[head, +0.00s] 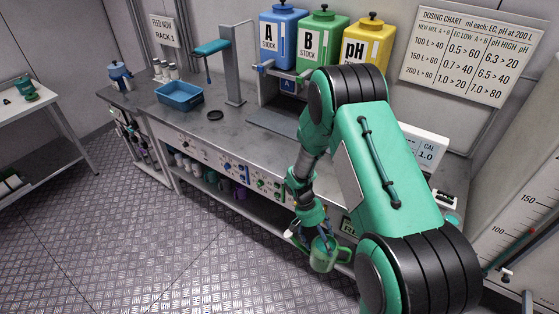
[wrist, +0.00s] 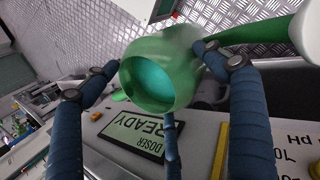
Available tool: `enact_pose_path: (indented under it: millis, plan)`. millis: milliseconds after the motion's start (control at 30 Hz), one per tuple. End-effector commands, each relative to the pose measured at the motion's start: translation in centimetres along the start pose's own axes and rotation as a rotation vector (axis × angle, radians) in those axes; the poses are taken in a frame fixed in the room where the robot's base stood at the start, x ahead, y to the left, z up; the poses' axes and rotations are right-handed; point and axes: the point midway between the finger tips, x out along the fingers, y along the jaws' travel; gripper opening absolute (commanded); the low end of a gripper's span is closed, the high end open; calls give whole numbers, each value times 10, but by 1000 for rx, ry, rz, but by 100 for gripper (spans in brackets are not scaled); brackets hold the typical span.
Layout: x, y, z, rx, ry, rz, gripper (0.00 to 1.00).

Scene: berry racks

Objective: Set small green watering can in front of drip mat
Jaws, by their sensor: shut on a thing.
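The small green watering can (head: 324,257) hangs in my gripper (head: 310,238), in front of the bench and below its top edge. In the wrist view the green can (wrist: 163,75) sits between the blue fingers of my gripper (wrist: 160,62), its round teal opening facing the camera. The fingers are shut on it from both sides. A flat dark grey mat (head: 270,121), which looks like the drip mat, lies on the bench under the stock tanks. My arm hides the bench to its right.
Blue, green and yellow tanks (head: 322,42) stand behind the mat. A "DOSER READY" display (wrist: 135,135) is close below the can in the wrist view.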

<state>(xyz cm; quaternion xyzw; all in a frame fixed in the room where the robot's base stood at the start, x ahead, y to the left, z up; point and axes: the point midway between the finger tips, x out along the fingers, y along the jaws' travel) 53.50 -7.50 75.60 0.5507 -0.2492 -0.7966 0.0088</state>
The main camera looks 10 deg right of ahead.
Motion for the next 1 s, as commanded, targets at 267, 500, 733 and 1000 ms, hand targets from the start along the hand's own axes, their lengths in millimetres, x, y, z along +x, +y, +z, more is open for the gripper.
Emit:
enact_pose_path:
  millis: [267,500,733,1000]
  plan:
    - [-34,-43,-44,-178,88,55,27]
    - [-61,-70,-64,-280,133,88,27]
    - [-86,-98,-69,-329,156,103,27]
    - [-122,-121,-60,-228,112,73,27]
